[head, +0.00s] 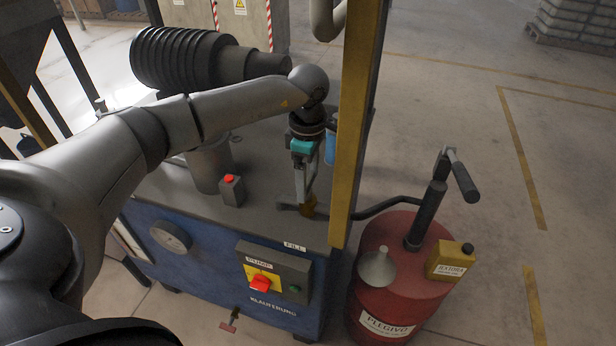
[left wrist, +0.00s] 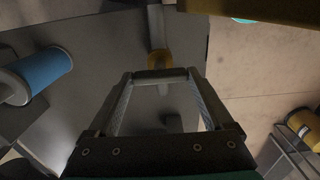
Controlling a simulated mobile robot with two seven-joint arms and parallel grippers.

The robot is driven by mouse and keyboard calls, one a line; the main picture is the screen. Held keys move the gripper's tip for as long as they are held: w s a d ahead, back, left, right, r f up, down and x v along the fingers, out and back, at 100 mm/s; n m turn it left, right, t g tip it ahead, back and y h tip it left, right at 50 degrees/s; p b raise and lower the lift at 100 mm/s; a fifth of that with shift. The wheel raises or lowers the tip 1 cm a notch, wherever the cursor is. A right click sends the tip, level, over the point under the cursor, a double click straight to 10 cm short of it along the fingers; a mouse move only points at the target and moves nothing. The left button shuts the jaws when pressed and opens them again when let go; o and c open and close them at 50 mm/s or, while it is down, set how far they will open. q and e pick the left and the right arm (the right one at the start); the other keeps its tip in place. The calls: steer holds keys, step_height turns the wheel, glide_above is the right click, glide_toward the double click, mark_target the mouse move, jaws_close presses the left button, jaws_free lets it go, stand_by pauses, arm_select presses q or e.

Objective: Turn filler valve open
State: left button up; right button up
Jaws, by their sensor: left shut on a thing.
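The filler valve (head: 309,209) is a small brass-coloured fitting on the dark pipe at the right edge of the machine top, above the FILL label (head: 294,246). My left gripper (head: 302,203) reaches down to it from above and is shut on it. In the left wrist view the brass part of the valve (left wrist: 160,59) shows just beyond the fingertips (left wrist: 160,76). The fingers hide part of the valve, and I cannot tell its handle angle. My right gripper is not in view.
A yellow post (head: 355,130) stands close to the right of my left gripper. A red drum (head: 390,290) with a hand pump stands right of the machine. A red-button box (head: 231,190) and a pump switch panel (head: 273,277) sit nearby. Open floor lies further right.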

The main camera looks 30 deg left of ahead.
arm_select(q)
steer(key=c, duration=0.4)
steer(key=shift+n, duration=0.4)
steer(key=n, duration=0.2)
steer(key=shift+n+p, duration=0.35)
steer(key=shift+n, duration=0.05)
steer(key=n+p, duration=0.1)
steer(key=n, duration=0.3)
steer(key=shift+r+n, duration=0.1)
steer(key=shift+n, duration=0.2)
steer(key=n+p, duration=0.1)
steer(key=n, duration=0.4)
steer(key=shift+p, duration=0.35)
steer(key=shift+w+n+p, duration=0.1)
steer(key=shift+n+p, duration=0.65)
steer(key=shift+n, duration=1.65)
